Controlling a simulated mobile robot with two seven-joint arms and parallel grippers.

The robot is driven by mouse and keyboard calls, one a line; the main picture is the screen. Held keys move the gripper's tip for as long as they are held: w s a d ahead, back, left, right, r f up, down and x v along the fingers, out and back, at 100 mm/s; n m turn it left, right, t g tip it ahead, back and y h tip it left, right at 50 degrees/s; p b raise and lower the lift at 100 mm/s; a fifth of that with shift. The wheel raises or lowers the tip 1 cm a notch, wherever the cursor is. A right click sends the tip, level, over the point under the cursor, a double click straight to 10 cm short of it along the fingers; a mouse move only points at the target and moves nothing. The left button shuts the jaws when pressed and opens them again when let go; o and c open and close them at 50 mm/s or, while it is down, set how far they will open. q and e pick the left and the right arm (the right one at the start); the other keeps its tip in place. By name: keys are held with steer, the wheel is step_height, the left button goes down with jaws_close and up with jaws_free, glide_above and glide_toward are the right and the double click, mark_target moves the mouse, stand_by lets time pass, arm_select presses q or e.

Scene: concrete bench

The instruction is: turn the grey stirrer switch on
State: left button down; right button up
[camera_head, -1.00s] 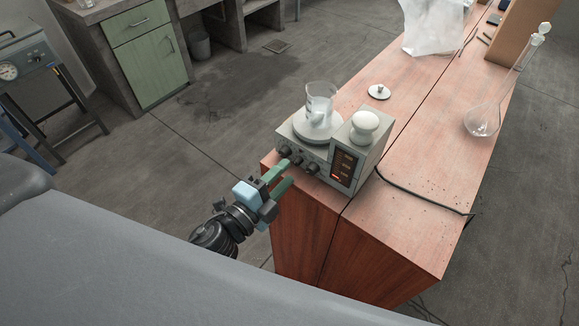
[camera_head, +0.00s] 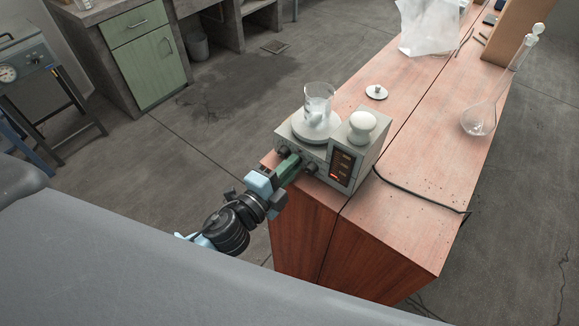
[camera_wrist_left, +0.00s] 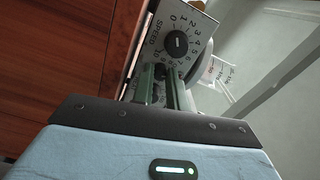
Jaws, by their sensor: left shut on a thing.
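The grey stirrer (camera_head: 373,152) stands at the near end of the wooden bench. Its front has dark knobs and a panel with a small red light (camera_head: 334,176). My left gripper (camera_head: 294,162) is at this front, between two knobs. In the left wrist view its green fingers (camera_wrist_left: 161,84) are shut on a small dark part, the switch (camera_wrist_left: 160,71), just below the speed dial (camera_wrist_left: 176,43). The fingers hide most of the switch, and I cannot tell which way it is set. My right gripper is not in view.
A glass beaker (camera_head: 318,100) stands on the stirrer's round plate (camera_head: 313,132), beside a white round-topped object (camera_head: 363,122). A black cable (camera_head: 411,193) runs over the bench. A flask (camera_head: 478,121) and a plastic bag (camera_head: 430,27) are farther back.

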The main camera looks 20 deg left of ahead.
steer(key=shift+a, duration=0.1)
arm_select(q)
steer(key=shift+r+m+p, duration=0.15)
steer(key=shift+m+p, duration=0.4)
steer(key=shift+m, duration=0.85)
steer(key=m+p, duration=0.1)
steer(key=m, duration=0.2)
steer(key=shift+m, duration=0.9)
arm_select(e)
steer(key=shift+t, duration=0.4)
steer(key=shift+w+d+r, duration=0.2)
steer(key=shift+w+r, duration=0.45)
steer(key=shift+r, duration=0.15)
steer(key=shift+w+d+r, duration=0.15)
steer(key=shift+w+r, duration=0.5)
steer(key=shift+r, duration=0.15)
arm_select(q)
steer(key=shift+m, duration=0.3)
steer(key=c, duration=1.4)
jaws_free()
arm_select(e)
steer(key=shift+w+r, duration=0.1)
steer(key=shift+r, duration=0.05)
arm_select(q)
steer(key=shift+s, duration=0.1)
